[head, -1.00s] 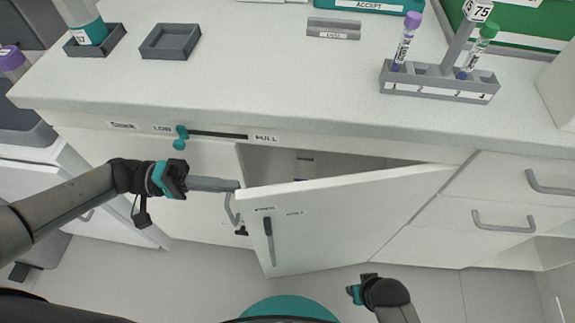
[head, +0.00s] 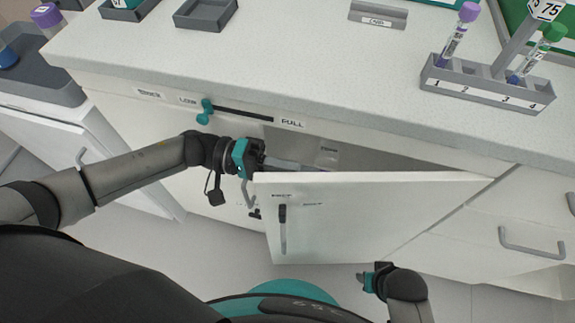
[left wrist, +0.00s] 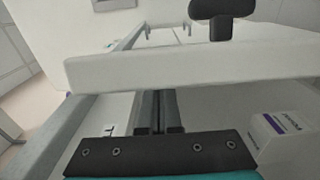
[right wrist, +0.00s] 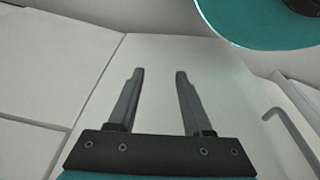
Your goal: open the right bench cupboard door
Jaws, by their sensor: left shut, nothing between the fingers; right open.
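The right bench cupboard door (head: 370,215) stands partly open, swung out from its left side, with a dark upright handle (head: 283,228) on its face. My left gripper (head: 285,165) is shut and empty. Its fingers reach into the gap behind the door's free edge. In the left wrist view the shut fingers (left wrist: 156,110) point at the door's pale edge (left wrist: 190,68); I cannot tell whether they touch it. My right gripper (head: 368,281) is low in front of the door, away from it. In the right wrist view its fingers (right wrist: 158,75) are apart with nothing between them.
A tube rack (head: 487,88) with capped tubes stands on the bench top (head: 330,85). A teal slider (head: 205,112) sits on the bench front. A drawer handle (head: 530,243) sticks out at right. A small white box (left wrist: 285,140) shows inside the cupboard.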

